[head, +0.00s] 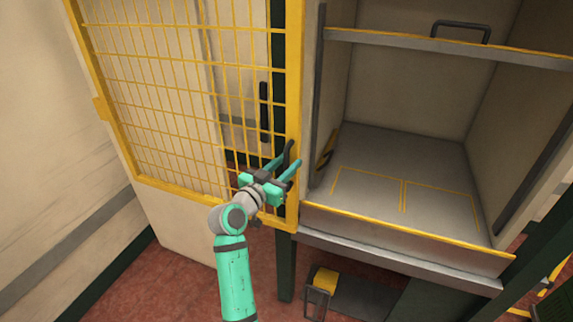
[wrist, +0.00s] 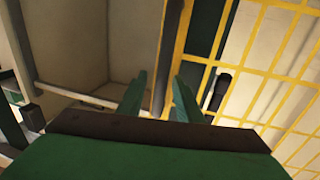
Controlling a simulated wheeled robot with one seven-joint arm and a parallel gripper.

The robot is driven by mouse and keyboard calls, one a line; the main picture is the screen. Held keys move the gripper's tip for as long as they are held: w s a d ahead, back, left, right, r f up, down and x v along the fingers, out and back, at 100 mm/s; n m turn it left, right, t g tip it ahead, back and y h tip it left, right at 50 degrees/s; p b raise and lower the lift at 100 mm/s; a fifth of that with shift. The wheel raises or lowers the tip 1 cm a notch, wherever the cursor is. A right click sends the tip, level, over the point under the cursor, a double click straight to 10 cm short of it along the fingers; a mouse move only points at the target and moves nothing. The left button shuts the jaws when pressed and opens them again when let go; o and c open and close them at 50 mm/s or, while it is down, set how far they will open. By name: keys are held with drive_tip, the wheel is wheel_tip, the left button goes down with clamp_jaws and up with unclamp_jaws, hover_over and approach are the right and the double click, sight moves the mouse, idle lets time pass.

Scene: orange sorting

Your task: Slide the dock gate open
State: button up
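A yellow-framed mesh gate (head: 292,100) stands at the left of the bay in the head view, and its mesh shows at the right of the wrist view (wrist: 262,72). A black upright handle (head: 264,112) shows at the gate's right part; in the wrist view a dark handle (wrist: 219,92) lies right of my fingers. My gripper (head: 292,158) is open at the gate's right edge. In the wrist view my gripper (wrist: 160,88) has its fingers apart, with a dark upright post (wrist: 170,50) seen between them. I cannot tell whether they touch anything.
Right of the gate is an open bay with a grey floor (head: 385,150) marked in yellow. A crossbar (head: 400,43) with a black handle (head: 461,27) spans its upper front. A yellow-edged sill (head: 400,228) runs along its lower front. A yellow pedal-like part (head: 325,280) sits below.

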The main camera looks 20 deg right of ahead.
drive_tip(key=v, duration=1)
drive_tip(key=shift+s+a, duration=0.3)
drive_tip(key=s+a+f+n+t+y, duration=0.1)
drive_tip(key=s+a+f+n+y, duration=0.15)
drive_tip(key=s+f, duration=0.5)
drive_tip(key=s+a+f+n+t+y, duration=0.1)
drive_tip(key=s+f+n+y, duration=0.3)
drive_tip(key=f, duration=0.6)
drive_tip(key=s+a+f+n+t+y, duration=0.1)
drive_tip(key=s+a+f+n+y, duration=0.15)
drive_tip(key=s+f, duration=0.5)
drive_tip(key=s+a+f+n+y, duration=0.1)
drive_tip(key=s+a+f+y, duration=0.1)
drive_tip(key=s, duration=0.5)
drive_tip(key=s+a+f+n+y, duration=0.1)
drive_tip(key=s+f+y, duration=0.15)
drive_tip(key=s, duration=0.45)
drive_tip(key=s+r, duration=0.2)
drive_tip(key=s, duration=0.5)
drive_tip(key=s+r+m, duration=0.1)
drive_tip(key=s+r, duration=0.2)
drive_tip(key=s, duration=0.4)
drive_tip(key=shift+s+a+r+m, duration=0.3)
drive_tip(key=shift+a, duration=0.15)
